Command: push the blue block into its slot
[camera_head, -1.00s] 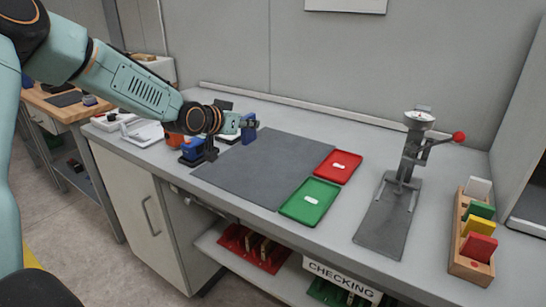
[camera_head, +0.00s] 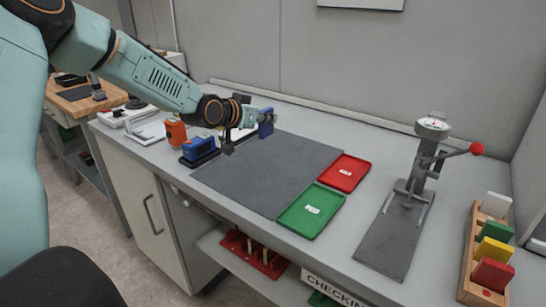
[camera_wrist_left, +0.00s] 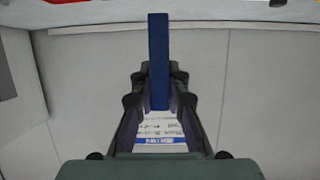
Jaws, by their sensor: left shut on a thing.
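My left gripper (camera_head: 254,122) is shut on the blue block (camera_head: 266,123) and holds it over the back left of the grey mat. In the left wrist view the blue block (camera_wrist_left: 158,50) is a narrow upright bar between the two fingertips (camera_wrist_left: 158,85). A wooden rack (camera_head: 468,271) at the far right holds white (camera_head: 495,204), green (camera_head: 497,229), yellow (camera_head: 494,251) and red (camera_head: 492,274) blocks in a row. The gripper is far to the left of this rack. I cannot make out a free slot in it. My right gripper is out of view.
The grey mat (camera_head: 270,175) is clear. A red tray (camera_head: 344,172) and a green tray (camera_head: 311,211) lie to its right. A press with a red-knobbed lever (camera_head: 432,150) stands between them and the rack. A blue device (camera_head: 198,149) and an orange thing (camera_head: 175,133) are at left.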

